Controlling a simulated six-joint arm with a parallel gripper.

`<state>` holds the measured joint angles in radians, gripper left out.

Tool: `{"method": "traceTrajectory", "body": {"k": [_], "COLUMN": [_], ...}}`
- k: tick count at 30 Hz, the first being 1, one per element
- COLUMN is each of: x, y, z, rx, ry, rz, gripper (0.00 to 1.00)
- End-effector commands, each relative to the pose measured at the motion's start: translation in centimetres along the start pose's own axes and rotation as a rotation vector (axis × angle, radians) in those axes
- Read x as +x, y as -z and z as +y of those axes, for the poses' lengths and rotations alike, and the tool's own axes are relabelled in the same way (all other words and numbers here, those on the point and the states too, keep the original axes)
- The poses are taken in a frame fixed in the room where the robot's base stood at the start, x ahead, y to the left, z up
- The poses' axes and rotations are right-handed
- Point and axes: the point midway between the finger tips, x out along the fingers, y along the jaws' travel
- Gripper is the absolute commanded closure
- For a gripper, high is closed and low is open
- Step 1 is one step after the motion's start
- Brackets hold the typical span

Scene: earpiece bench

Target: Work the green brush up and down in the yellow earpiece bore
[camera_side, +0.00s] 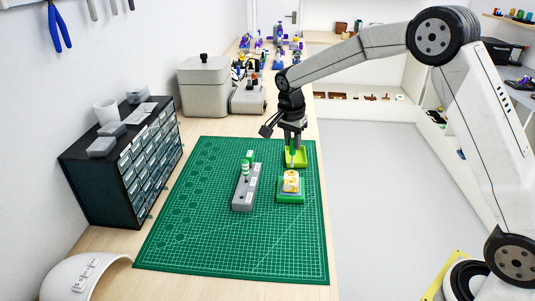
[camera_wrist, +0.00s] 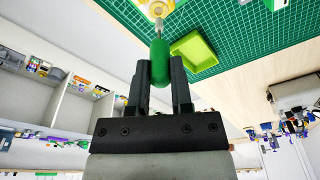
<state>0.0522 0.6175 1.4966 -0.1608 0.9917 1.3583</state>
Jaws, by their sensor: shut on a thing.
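The earpiece sits in a green and white holder (camera_side: 290,197) on the mat. In the wrist view, the fingers (camera_wrist: 159,85) close on the brush's green handle (camera_wrist: 160,62), and its thin shaft points at the yellow earpiece (camera_wrist: 157,7) at the top edge. The shaft's end meets the earpiece in that view. I cannot tell how deep the tip is in the bore.
A grey rack (camera_side: 242,190) holding a green-and-white striped tool stands left of the earpiece. A yellow-green tray (camera_side: 303,160) lies just behind it. The green cutting mat (camera_side: 225,245) is clear in front. A dark drawer cabinet (camera_side: 105,175) stands at the left.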

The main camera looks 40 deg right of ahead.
Motion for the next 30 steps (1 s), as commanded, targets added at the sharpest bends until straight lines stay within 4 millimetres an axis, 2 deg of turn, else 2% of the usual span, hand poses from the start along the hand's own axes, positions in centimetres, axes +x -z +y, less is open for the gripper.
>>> {"method": "traceTrajectory", "body": {"k": [10, 30], "x": [1.5, 1.7], "y": [-0.2, -0.2], "z": [0.0, 0.0], "rx": [0.000, 0.000], "ry": [0.000, 0.000], "rz": [0.000, 0.000], "gripper": [1.00, 1.00]}}
